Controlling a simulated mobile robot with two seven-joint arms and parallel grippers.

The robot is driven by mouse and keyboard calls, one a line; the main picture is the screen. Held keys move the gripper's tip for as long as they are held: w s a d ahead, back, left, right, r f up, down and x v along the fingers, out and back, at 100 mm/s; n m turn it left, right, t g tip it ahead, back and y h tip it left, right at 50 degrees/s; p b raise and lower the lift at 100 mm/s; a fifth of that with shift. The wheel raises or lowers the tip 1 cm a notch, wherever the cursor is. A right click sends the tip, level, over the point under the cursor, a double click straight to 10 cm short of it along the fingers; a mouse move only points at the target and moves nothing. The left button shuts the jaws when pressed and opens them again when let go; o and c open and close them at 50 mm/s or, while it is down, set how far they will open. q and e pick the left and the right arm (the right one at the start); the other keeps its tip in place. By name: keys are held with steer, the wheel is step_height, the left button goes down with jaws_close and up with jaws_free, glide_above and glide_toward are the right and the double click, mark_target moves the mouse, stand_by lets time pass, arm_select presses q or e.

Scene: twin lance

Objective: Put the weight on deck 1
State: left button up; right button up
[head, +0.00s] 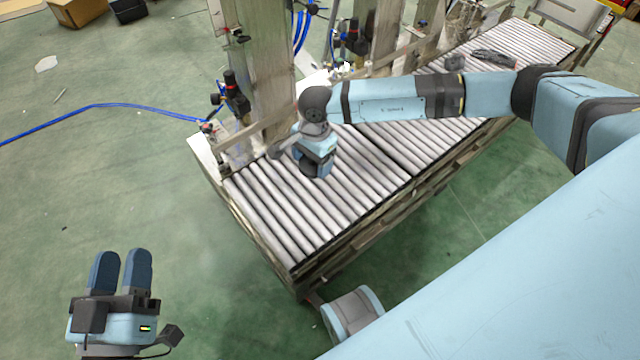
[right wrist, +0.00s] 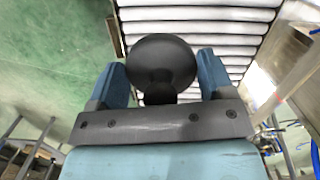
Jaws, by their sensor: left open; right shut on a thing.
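A dark round weight (right wrist: 162,62) sits between the two blue fingers of my right gripper (right wrist: 161,66), which is shut on it. In the head view my right gripper (head: 313,166) points down over the near end of the roller deck (head: 300,215). The weight is mostly hidden there by the gripper, and I cannot tell whether it touches the rollers. No deck number is readable. My left gripper (head: 121,262) is open and empty, over the green floor at the lower left, apart from the deck.
Grey posts (head: 262,70) and a metal rail with valves (head: 232,95) line the deck's far side. Dark items (head: 493,58) lie on the rollers further along. A blue hose (head: 100,106) crosses the floor. Rollers in front of my right gripper are clear.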

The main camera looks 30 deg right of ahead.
steer(key=shift+w+f+m+b, duration=0.2)
steer(key=shift+f+m+b, duration=0.15)
steer(key=shift+f, duration=0.5)
steer(key=b, duration=0.6)
glide_above(312, 212)
step_height(312, 212, down, 16)
steer(key=f, duration=0.2)
steer(key=shift+d+f+b, duration=0.2)
steer(key=shift+f+b, duration=0.1)
steer(key=shift+f, duration=0.45)
arm_select(q)
step_height(312, 212, down, 9)
steer(key=m+g, duration=0.1)
steer(key=g, duration=0.2)
steer(key=shift+w+d, duration=0.2)
steer(key=shift+d, duration=0.1)
